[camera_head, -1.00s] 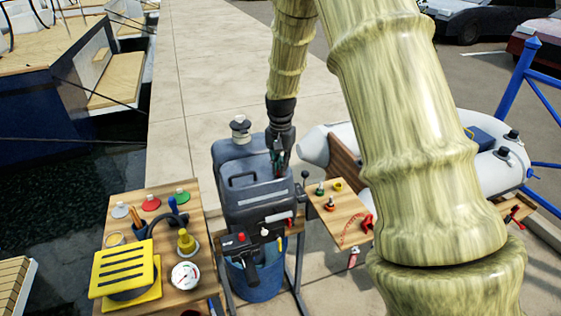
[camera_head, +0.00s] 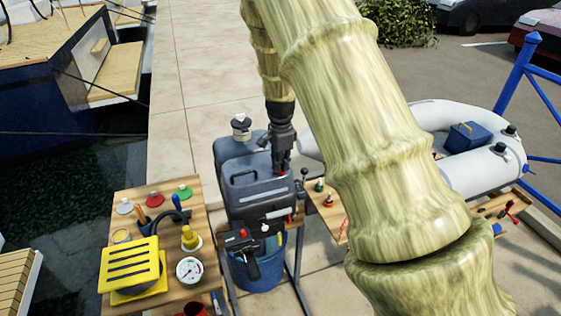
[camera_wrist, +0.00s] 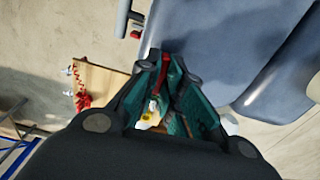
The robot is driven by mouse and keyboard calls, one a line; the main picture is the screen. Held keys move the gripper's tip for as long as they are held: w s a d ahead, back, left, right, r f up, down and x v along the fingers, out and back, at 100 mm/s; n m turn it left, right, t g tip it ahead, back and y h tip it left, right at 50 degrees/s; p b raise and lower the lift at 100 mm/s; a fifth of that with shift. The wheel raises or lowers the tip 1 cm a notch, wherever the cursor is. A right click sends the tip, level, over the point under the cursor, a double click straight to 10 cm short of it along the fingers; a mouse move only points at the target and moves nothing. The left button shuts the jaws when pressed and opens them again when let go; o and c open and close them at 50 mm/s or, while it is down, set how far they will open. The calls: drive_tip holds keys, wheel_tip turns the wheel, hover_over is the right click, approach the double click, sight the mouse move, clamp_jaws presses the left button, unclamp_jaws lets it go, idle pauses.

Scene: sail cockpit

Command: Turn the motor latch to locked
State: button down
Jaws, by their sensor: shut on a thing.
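A dark grey outboard motor (camera_head: 258,196) stands upright at the middle of the head view, and its smooth casing (camera_wrist: 225,45) fills the upper right of the wrist view. My gripper (camera_head: 281,160) is at the motor's upper right side, pointing down. In the wrist view my gripper (camera_wrist: 172,85) has its teal-lined fingers close together around a narrow red part (camera_wrist: 164,74), which I take to be the motor latch. A bit of red also shows below the fingertips in the head view. The fingers hide most of the latch, so its exact angle cannot be told.
A wooden side board (camera_head: 322,208) with small knobs is right of the motor. A wooden table (camera_head: 160,222) with a yellow grille (camera_head: 131,265) and a gauge (camera_head: 189,270) is at left. A blue bucket (camera_head: 262,270) stands below. A grey inflatable boat (camera_head: 470,165) lies at right.

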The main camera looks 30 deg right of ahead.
drive_tip(key=shift+m, duration=0.3)
idle(0.4)
drive_tip(key=c, duration=1.6)
unclamp_jaws()
drive_tip(key=shift+o, duration=0.2)
drive_tip(key=shift+r, duration=0.15)
wheel_tip(320, 180, up, 12)
drive_tip(key=shift+f, duration=0.2)
